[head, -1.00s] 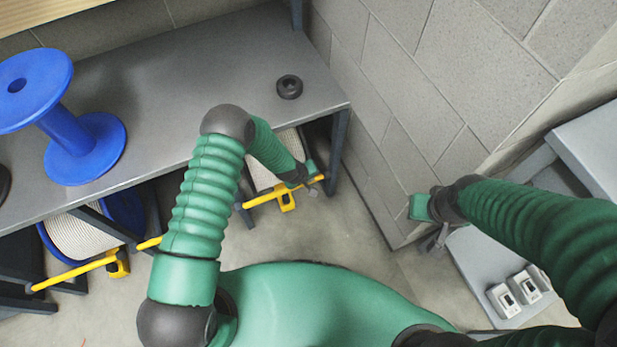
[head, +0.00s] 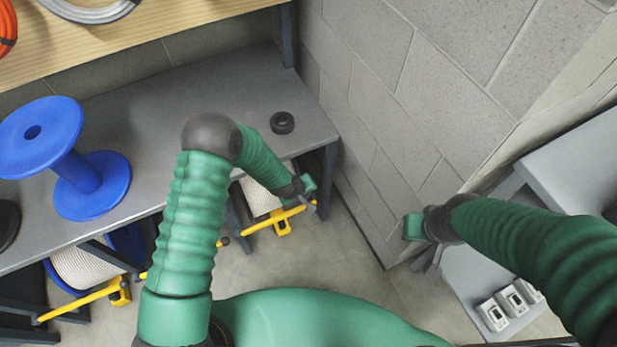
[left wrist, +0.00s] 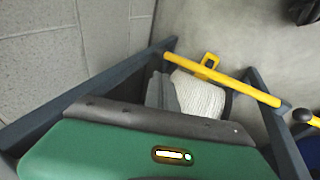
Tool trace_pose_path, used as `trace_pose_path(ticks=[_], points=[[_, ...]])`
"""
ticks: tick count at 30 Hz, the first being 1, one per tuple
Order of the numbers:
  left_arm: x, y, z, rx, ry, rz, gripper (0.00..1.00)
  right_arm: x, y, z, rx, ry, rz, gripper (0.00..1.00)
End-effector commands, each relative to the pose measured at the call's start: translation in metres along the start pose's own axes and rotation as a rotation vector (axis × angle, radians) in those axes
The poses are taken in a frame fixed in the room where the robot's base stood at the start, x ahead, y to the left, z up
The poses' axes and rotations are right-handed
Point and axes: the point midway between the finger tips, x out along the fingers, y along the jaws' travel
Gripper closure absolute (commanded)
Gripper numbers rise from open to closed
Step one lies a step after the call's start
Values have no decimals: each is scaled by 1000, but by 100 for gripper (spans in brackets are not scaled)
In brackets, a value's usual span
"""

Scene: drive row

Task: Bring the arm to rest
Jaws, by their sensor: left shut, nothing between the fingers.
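My left arm rises from the lower left of the head view and bends down over the front edge of the grey bench. My left gripper (head: 310,202) is shut and empty, in front of the bench near its right leg. In the left wrist view its grey fingers (left wrist: 160,92) show before a white rope spool. My right arm comes in from the right. My right gripper (head: 428,260) hangs near the block wall; its fingers are too small to tell open or shut.
A grey bench (head: 150,110) carries a blue spool (head: 80,180) and a black ring (head: 282,123). Yellow bars (head: 275,222) and rope spools (left wrist: 200,96) sit below it. A block wall (head: 400,80) stands right of the bench. A grey shelf with white devices (head: 510,300) is at the right.

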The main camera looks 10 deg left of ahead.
Motion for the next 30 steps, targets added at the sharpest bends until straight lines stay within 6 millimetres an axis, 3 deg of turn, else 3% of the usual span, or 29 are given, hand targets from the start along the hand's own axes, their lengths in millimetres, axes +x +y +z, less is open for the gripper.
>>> trace_pose_path(ticks=[4, 7, 8, 12, 15, 18, 26, 28, 30], points=[[-4, 1, -1, 8, 0, -2, 100, 0, 0, 0, 0, 0, 0, 100], [-30, 3, -8, 71, 0, -13, 100, 0, 0, 0, 0, 0, 0, 100], [-44, 4, -12, 106, 0, -21, 100, 0, 0, 0, 0, 0, 0, 100], [-134, -9, -20, 305, -11, -88, 100, 0, 0, 0, 0, 0, 0, 100], [-192, -28, -16, 420, -26, -138, 100, 0, 0, 0, 0, 0, 0, 100], [-236, -48, -6, 502, -43, -177, 100, 0, 0, 0, 0, 0, 0, 100], [-316, -96, 32, 646, -88, -238, 100, 0, 0, 0, 0, 0, 0, 100], [-347, -86, 28, 655, -95, -241, 100, -32, 0, -7, 0, -2, 0, 100], [-366, -77, 23, 653, -96, -241, 100, -53, 0, -13, 0, 1, 0, 100]])
